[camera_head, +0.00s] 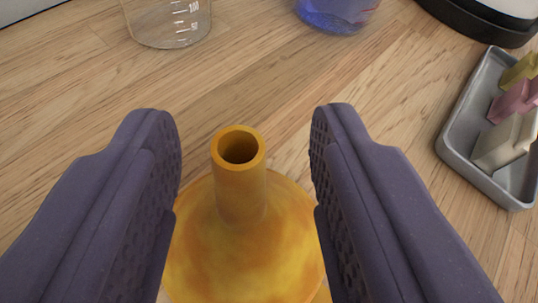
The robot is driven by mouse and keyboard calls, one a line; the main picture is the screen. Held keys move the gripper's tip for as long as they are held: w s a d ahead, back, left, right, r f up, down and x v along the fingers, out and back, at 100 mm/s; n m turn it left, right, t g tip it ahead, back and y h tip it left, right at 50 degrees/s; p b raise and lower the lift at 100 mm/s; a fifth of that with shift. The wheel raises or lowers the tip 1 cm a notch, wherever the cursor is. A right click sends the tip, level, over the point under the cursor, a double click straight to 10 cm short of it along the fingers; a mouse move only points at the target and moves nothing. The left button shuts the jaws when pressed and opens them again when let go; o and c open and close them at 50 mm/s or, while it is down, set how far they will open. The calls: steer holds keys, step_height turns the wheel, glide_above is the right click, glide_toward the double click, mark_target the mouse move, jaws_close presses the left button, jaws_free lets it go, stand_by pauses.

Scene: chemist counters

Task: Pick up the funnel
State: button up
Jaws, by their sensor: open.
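The funnel (243,235) is orange-yellow and stands upside down on the wooden counter, with its narrow open stem pointing up. It shows at the lower middle of the view. My gripper (245,140) is open, with one dark purple finger on each side of the funnel's stem. There is a clear gap between each fingertip and the stem. The fingers and the bottom edge of the picture hide parts of the funnel's wide cone.
A grey tray (463,155) with several small coloured pieces lies at the right. A clear glass beaker (165,25) stands at the back left. A container with blue liquid (337,12) and a black round base (480,22) are at the back. The wooden counter (270,85) between them is bare.

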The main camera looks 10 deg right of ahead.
steer(key=x, duration=0.2)
steer(key=shift+w+a+f, duration=0.1)
steer(key=shift+w+f, duration=0.05)
steer(key=shift+w, duration=0.05)
steer(key=shift+c, duration=0.2)
steer(key=shift+s, duration=0.1)
jaws_close()
